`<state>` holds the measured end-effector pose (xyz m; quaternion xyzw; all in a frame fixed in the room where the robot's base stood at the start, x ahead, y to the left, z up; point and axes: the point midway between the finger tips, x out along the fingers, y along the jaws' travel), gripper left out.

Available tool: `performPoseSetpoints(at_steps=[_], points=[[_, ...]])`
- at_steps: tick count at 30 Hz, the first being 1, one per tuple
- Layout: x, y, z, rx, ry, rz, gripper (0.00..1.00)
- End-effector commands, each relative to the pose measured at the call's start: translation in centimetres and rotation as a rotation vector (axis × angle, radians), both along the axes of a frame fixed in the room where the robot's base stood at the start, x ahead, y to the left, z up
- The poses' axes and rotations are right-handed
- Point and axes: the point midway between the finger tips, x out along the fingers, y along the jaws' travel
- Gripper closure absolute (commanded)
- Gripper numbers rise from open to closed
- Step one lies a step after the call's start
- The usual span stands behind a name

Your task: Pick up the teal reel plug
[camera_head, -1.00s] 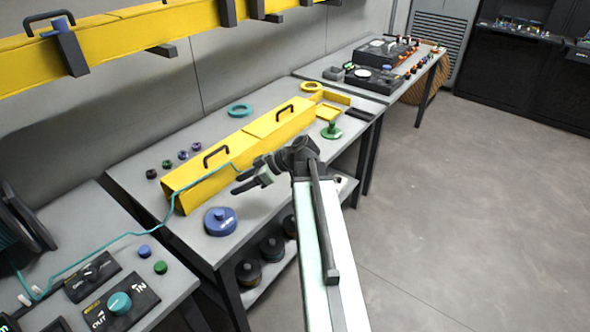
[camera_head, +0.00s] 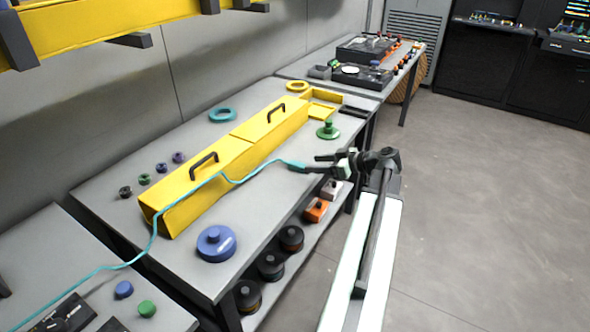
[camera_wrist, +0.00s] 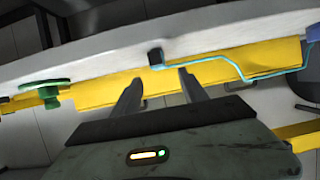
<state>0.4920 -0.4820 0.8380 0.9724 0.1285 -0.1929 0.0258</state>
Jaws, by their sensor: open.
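The teal reel plug (camera_head: 296,164) is the small end of a teal cable that runs over the yellow box and stops near the table's front edge. In the wrist view, the plug (camera_wrist: 156,58) appears as a dark block with a teal edge, on the table side beyond my fingertips and roughly between them. My gripper (camera_head: 320,164) is just right of the plug in the head view. Its two fingers also show in the wrist view (camera_wrist: 160,82), apart and with nothing between them. Whether a finger touches the plug I cannot tell.
The long yellow box (camera_head: 235,160) with black handles lies behind the plug. A blue reel (camera_head: 216,243) is at the table's near left, a green knob (camera_head: 327,130) farther back. Dark reels (camera_head: 271,265) sit on the shelf below. Open floor lies to the right.

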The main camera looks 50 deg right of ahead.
Motion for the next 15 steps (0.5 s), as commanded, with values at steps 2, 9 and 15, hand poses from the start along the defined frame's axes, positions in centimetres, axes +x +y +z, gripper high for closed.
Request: performPoseSetpoints(at_steps=[2, 9, 15], points=[[0.6, 0.2, -0.4, 0.000, 0.000, 0.002, 0.49], [2.8, 0.7, -1.6, 0.001, 0.001, 0.008, 0.49], [5.5, 1.4, -2.6, 0.000, 0.001, 0.009, 0.49]])
